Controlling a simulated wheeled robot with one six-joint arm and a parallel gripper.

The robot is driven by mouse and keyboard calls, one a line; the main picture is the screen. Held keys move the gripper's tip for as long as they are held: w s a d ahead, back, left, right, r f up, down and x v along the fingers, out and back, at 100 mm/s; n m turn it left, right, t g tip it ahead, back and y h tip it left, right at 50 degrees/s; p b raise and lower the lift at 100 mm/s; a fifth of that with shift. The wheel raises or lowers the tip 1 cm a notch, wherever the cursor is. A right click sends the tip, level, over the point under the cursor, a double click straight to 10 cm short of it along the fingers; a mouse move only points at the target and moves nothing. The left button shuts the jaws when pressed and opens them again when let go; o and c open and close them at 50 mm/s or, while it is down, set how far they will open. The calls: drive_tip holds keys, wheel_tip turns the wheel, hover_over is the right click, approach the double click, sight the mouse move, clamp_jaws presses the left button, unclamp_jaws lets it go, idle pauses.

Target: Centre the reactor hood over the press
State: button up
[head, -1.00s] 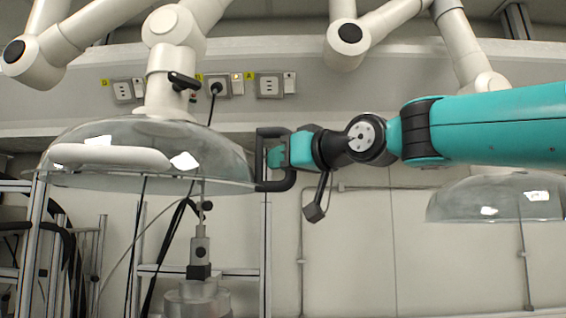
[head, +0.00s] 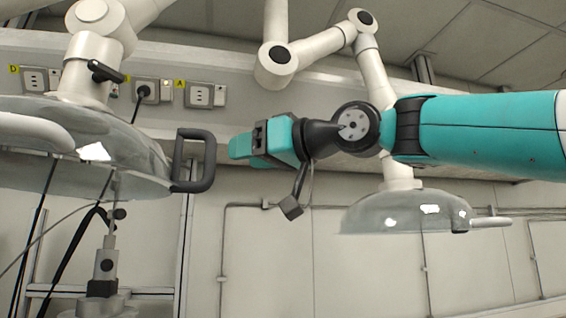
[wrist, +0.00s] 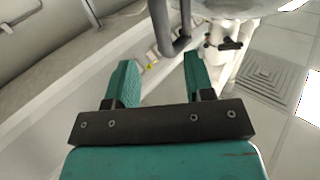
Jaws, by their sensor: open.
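The clear reactor hood (head: 130,150) hangs at the left of the head view, its left part cut off by the frame. Its dark handle (head: 207,162) sticks out from its right rim. The press (head: 106,262) stands below the hood, under the part that shows; I cannot tell whether the two are centred. My gripper (head: 232,148) is open and empty, a short gap to the right of the handle. In the wrist view the handle (wrist: 166,38) lies beyond the open fingers (wrist: 158,75), with the hood (wrist: 222,10) at the top, partly cut off.
A second clear hood (head: 400,212) hangs at the right, below my arm. White jointed support arms (head: 315,50) run overhead. Wall sockets (head: 200,95) sit behind. A metal frame (head: 185,240) stands behind the press.

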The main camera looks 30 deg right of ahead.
drive_tip(key=b+v, duration=0.3)
drive_tip(key=v, duration=0.3)
drive_tip(key=shift+s+b, duration=0.25)
drive_tip(key=shift+b, duration=0.1)
drive_tip(key=shift+d, duration=0.1)
drive_tip(key=w+a+f+m+g+h, duration=0.1)
drive_tip(key=a+f+g, duration=0.2)
drive_tip(key=f, duration=1)
drive_tip(key=w+a+f+m+g+h, duration=0.15)
drive_tip(key=f+g, duration=0.25)
drive_tip(key=f, duration=0.9)
drive_tip(key=s+f+n+g+h, duration=0.1)
drive_tip(key=s+f+g, duration=0.3)
drive_tip(key=s+f, duration=0.4)
drive_tip(key=s+a+f+n+g+h, duration=0.1)
drive_tip(key=s+f+g, duration=0.3)
drive_tip(key=s+f, duration=0.5)
wheel_tip(320, 180, down, 6)
drive_tip(key=shift+a+r+n+h, duration=0.25)
drive_tip(key=shift+n+h, duration=0.3)
